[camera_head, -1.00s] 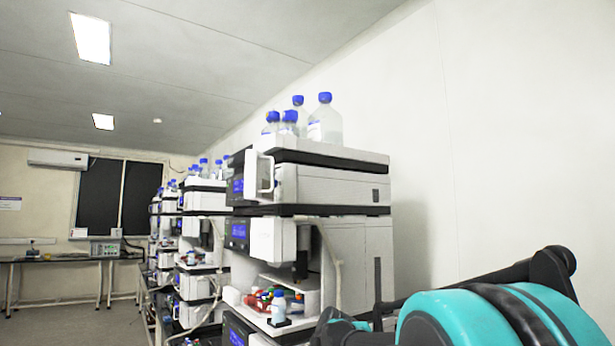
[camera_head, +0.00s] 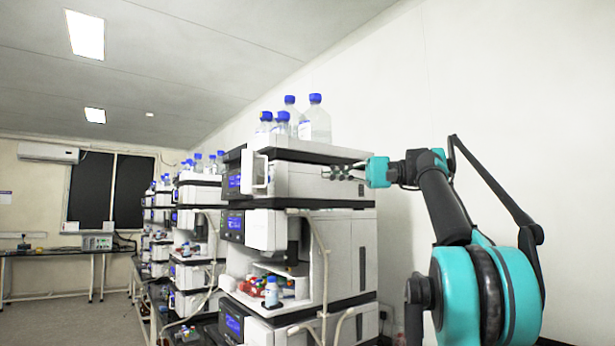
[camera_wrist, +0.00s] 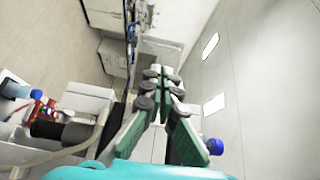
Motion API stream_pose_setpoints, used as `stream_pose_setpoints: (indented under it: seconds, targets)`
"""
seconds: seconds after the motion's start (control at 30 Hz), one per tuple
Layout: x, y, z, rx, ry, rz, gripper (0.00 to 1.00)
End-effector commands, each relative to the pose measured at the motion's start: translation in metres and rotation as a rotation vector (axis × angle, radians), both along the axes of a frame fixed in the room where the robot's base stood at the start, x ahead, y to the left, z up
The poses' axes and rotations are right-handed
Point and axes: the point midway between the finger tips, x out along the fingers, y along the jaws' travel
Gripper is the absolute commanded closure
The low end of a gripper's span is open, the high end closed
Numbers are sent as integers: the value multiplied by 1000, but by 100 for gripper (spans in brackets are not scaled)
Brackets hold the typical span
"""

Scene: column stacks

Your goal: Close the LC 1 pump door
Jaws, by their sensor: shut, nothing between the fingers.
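The nearest instrument stack stands in the middle of the head view. Its upper module (camera_head: 310,182), which I take for the LC 1 pump, has a white door (camera_head: 248,172) with a loop handle at its left front. The door seems to stand out from the front; how far, I cannot tell. My gripper (camera_head: 328,173) is shut and empty, level with this module and over its side in the picture, right of the door. I cannot tell whether it touches the module. In the wrist view my gripper (camera_wrist: 162,72) shows its fingers together; I cannot make out the door there.
Blue-capped bottles (camera_head: 314,122) stand on top of the stack. A hose (camera_head: 322,255) hangs beside its side. A small bottle (camera_head: 271,292) and vials sit in the lower bay. More stacks (camera_head: 197,225) stand behind to the left. The wall is at right.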

Motion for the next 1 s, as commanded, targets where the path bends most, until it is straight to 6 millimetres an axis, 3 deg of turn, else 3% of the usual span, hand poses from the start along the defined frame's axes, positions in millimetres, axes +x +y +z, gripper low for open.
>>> stream_pose_setpoints:
  seconds: [0.6,0.8,1.0]
  targets:
    - [-3,109,-3,-3,1,2,100]
    - [-3,130,-4,-3,1,1,100]
    - [-3,135,-4,-3,1,-1,100]
